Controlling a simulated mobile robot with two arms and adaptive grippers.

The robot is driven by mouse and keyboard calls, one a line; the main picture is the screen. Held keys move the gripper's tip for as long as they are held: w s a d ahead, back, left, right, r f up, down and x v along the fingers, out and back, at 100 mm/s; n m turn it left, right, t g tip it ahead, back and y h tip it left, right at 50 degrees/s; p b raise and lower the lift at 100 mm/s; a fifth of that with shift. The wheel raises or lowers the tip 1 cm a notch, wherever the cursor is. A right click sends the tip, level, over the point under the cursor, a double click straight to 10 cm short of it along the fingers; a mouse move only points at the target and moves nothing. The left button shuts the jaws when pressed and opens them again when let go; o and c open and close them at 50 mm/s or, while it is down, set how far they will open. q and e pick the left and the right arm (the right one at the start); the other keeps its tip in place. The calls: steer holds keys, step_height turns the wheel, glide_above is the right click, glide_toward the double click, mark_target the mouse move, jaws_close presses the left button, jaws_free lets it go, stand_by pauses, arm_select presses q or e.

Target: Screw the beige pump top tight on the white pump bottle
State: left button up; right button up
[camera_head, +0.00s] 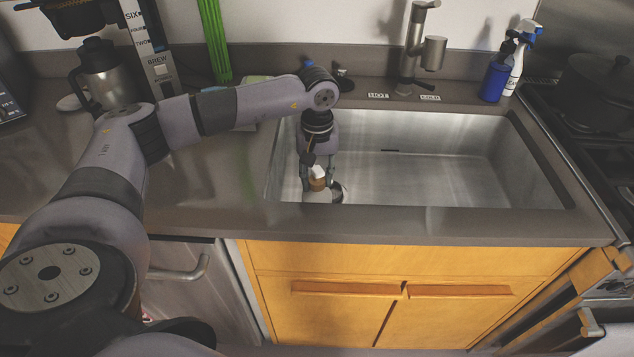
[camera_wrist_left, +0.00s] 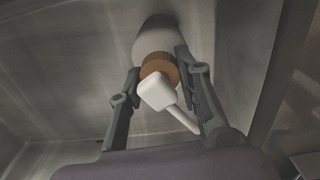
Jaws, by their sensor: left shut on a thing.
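The pump top has a brown-beige collar (camera_wrist_left: 160,68) and a white head with a spout pointing toward the lower right in the left wrist view. The white bottle (camera_wrist_left: 158,36) is beyond the collar, in line with it. My left gripper (camera_wrist_left: 158,62) is shut around the collar, one finger on each side. In the head view my left gripper (camera_head: 318,188) points down into the left end of the sink, with the white head of the pump top (camera_head: 318,170) between its fingers. The bottle is mostly hidden there. I cannot tell how tightly the collar sits. My right gripper is not in view.
The steel sink (camera_head: 450,165) is open and empty on its right side. A faucet (camera_head: 415,45) stands behind it. A blue bottle (camera_head: 494,80) and a white spray bottle (camera_head: 518,65) stand at the back right. A coffee maker carafe (camera_head: 103,72) is at the back left.

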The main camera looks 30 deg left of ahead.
arm_select(q)
steer(key=shift+f, duration=0.1)
steer(key=shift+f+m+b, duration=0.1)
steer(key=shift+m+b, duration=0.45)
steer(key=shift+m, duration=0.45)
steer(key=m+b, duration=0.1)
steer(key=m, duration=0.3)
steer(key=shift+s, duration=0.1)
steer(key=o, duration=1.2)
steer(key=shift+c, duration=0.2)
